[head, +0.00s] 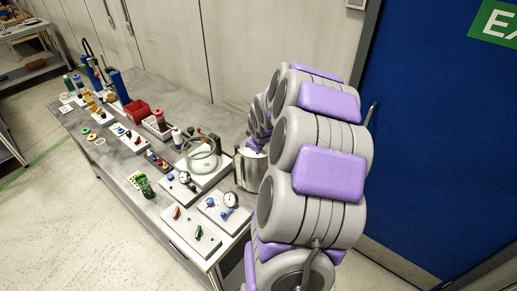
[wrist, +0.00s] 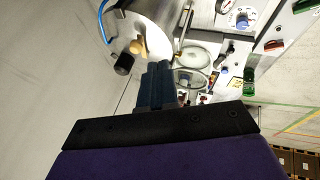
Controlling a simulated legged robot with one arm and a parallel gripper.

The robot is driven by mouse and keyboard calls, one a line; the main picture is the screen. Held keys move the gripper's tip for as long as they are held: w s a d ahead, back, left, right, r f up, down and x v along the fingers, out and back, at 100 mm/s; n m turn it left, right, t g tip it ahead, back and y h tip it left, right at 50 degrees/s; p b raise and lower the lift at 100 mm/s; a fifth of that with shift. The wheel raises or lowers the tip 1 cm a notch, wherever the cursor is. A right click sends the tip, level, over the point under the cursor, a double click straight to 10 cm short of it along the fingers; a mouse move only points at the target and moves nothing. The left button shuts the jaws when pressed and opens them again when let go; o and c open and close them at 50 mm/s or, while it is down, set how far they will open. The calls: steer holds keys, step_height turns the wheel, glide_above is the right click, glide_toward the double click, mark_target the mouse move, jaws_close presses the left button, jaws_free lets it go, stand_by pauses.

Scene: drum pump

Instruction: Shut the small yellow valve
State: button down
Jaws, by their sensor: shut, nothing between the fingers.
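In the wrist view, a small yellow-orange part (wrist: 137,46), which looks like the yellow valve, sits on the side of a shiny steel vessel (wrist: 150,12). A black cylindrical piece (wrist: 124,64) is just beside it. My gripper (wrist: 160,67) is shut and empty, its dark fingers close together just right of and below the yellow part in the picture. I cannot tell if they touch it. In the head view the steel vessel (head: 247,172) stands at the bench's right end, partly behind my arm. The yellow part and my gripper are hidden there.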

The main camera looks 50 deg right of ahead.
step_height(320, 180, up, 4)
steer(key=s, duration=0.2)
steer(key=s+a+f+g+y+b, duration=0.1)
steer(key=a+f+b, duration=0.15)
steer(key=a, duration=0.95)
steer(key=a+f+g+y+b, duration=0.15)
steer(key=a+b, duration=0.25)
steer(key=a, duration=0.8)
steer(key=s+a+f+g+b, duration=0.2)
steer(key=s+a, duration=0.7)
steer(key=s+a+f+g+y+b, duration=0.1)
steer(key=s+a+f+g+b, duration=0.1)
steer(key=s+a, duration=0.6)
steer(key=shift+s+a+f+m+b, duration=0.35)
steer(key=shift+a+f+m+b, duration=0.05)
steer(key=shift+b, duration=0.4)
steer(key=shift+d+y, duration=0.2)
steer(key=shift+y, duration=0.05)
